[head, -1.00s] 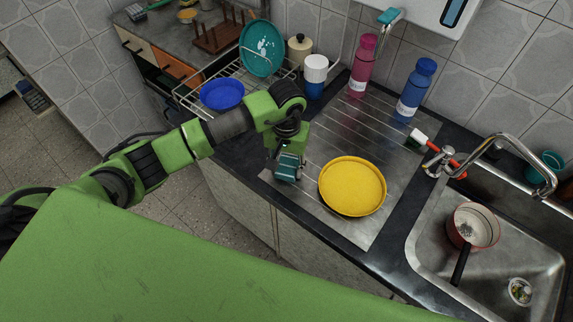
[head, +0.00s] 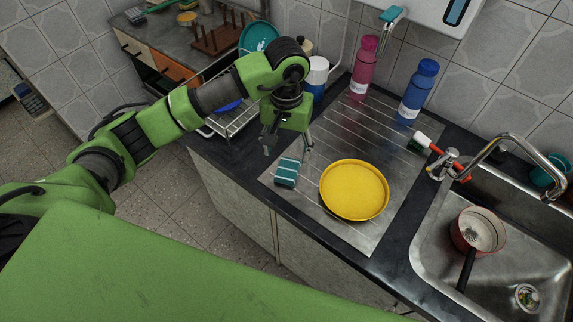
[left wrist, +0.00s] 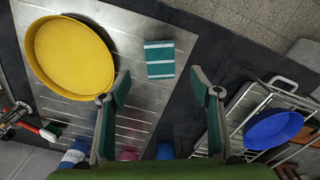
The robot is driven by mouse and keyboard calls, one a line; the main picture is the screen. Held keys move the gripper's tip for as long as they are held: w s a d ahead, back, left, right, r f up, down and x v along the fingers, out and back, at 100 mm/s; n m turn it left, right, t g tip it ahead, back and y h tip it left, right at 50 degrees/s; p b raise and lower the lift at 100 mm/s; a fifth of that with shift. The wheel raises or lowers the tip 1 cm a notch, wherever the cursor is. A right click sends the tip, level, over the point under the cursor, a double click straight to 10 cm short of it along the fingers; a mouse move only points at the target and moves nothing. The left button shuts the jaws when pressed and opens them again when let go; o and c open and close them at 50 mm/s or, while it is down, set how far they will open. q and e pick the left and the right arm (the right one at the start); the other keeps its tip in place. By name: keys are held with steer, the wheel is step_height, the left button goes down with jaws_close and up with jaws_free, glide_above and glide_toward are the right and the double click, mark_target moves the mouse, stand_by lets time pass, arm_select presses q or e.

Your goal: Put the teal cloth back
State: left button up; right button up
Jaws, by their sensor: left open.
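The teal cloth (head: 287,172), a small folded block with a white stripe, lies on the steel drainboard (head: 345,120) left of the yellow round pan (head: 354,190). The cloth also shows in the left wrist view (left wrist: 160,70), ahead of the fingertips. My left gripper (head: 287,150) is open and empty, just above and behind the cloth, with its fingers spread apart. Both fingers also show in the left wrist view (left wrist: 159,78), with nothing between them. My right gripper is not in view.
A dish rack (head: 235,120) with a blue bowl (left wrist: 273,130) stands at the left, partly hidden by my arm. Pink (head: 364,65) and blue (head: 416,90) bottles stand at the back. The sink (head: 430,240) with a red pot (head: 476,230) is at the right.

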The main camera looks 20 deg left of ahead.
arm_select(q)
step_height(320, 180, up, 4)
steer(key=shift+f+b, duration=0.2)
steer(key=shift+b, duration=0.1)
stand_by(0.3)
